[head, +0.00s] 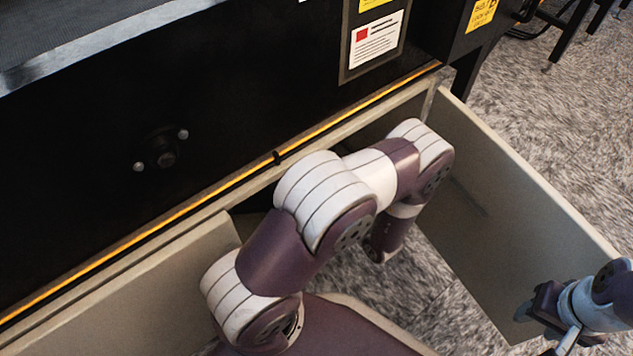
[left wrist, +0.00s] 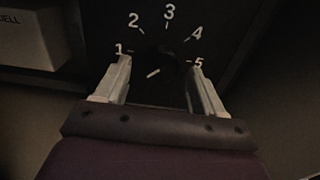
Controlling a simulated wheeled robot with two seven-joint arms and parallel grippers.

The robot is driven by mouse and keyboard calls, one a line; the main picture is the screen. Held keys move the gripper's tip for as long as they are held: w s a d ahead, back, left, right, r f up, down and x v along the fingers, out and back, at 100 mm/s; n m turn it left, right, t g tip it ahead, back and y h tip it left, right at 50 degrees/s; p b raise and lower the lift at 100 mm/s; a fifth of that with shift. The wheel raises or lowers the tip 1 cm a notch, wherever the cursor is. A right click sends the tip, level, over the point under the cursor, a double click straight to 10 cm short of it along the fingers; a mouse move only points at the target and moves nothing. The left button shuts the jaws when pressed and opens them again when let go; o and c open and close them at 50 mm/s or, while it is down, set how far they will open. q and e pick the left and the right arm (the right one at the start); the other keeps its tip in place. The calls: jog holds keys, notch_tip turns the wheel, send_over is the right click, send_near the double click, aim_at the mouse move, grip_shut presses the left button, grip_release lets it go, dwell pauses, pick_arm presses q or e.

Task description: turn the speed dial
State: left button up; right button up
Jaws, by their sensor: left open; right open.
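The speed dial (left wrist: 168,64) shows in the left wrist view as a dark round knob on a black panel. White numbers 1 to 5 arc above it, and its white pointer line slants to the lower left, below the 1. My left gripper (left wrist: 160,61) is open, with one pale finger on each side of the knob in the picture. I cannot tell whether the fingers touch it. The dial and my left gripper do not show in the head view. My right gripper (head: 541,308) is at the lower right of the head view, open, away from the dial.
A black machine side (head: 90,150) with a yellow strip fills the head view's upper left. Beige panels (head: 530,180) border my arm area. Grey carpet lies at the right. In the left wrist view, a pale box (left wrist: 30,35) stands at the upper left.

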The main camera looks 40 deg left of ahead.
pick_arm(q)
jog(key=shift+w+a, duration=0.15)
jog(key=shift+a, duration=0.3)
jog(key=c, duration=1.1)
jog(key=shift+o, duration=0.2)
jog(key=shift+r+n+p, duration=0.2)
jog(key=shift+n+p, duration=5.9)
jog(key=shift+n, duration=7.3)
